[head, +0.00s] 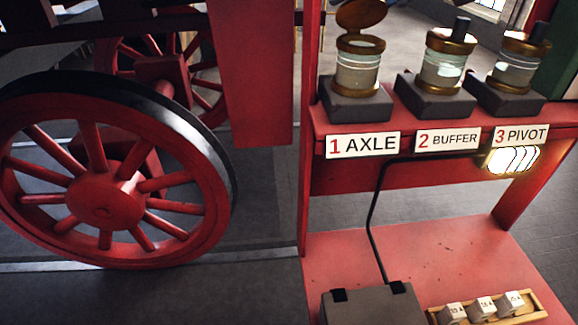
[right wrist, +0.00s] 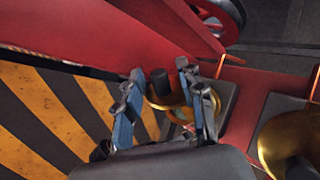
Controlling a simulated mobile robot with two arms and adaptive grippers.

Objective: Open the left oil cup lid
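In the head view the left oil cup (head: 357,70), above the "1 AXLE" label, is a glass cup with brass rims on a dark block. Its brass lid (head: 361,14) stands raised and tilted above the cup mouth. In the right wrist view my right gripper (right wrist: 159,70) has its two fingers apart, on either side of a dark knob (right wrist: 160,82) with brass (right wrist: 172,99) around it. I cannot tell which cup this is or whether the fingers touch it. Neither gripper shows in the head view.
The buffer cup (head: 443,67) and pivot cup (head: 515,65) stand to the right with lids down. Below are a dark box (head: 372,306) and a wooden tray (head: 533,314) of small blocks. A red spoked wheel (head: 103,203) stands left. Another brass lid (right wrist: 283,140) is close right of my right gripper.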

